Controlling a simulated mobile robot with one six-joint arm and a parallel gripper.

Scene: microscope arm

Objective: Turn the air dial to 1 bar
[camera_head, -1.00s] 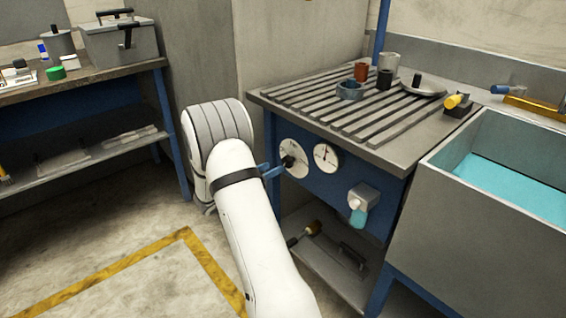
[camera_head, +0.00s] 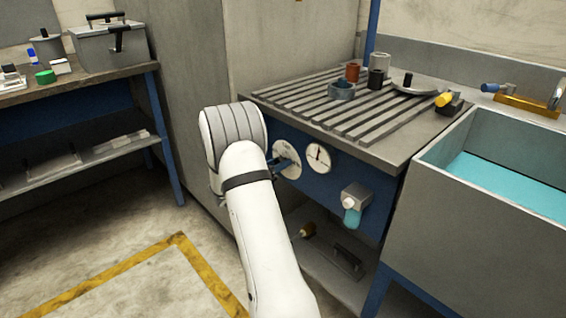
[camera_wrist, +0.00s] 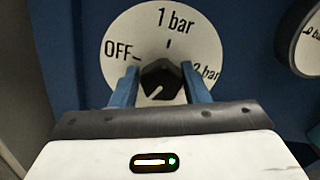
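The air dial (camera_wrist: 122,29) is a white disc marked OFF, 1 bar and 2 bar, on the blue front of the slatted bench. It also shows in the head view (camera_head: 293,169), partly hidden by my gripper. Its black knob (camera_wrist: 160,80) carries a pale line that runs toward the lower left in the wrist view. My gripper (camera_wrist: 160,68) has its two blue fingers apart, one on each side of the knob. I cannot tell whether either finger touches it. In the head view my gripper (camera_head: 279,162) is at the dial, mostly behind my arm.
A second round gauge (camera_head: 318,157) is just right of the dial, and a grey valve with a teal handle (camera_head: 353,217) is farther right. A sink basin (camera_head: 440,200) stands at the right. The bench top (camera_head: 300,100) overhangs the dial. Floor at the left is clear.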

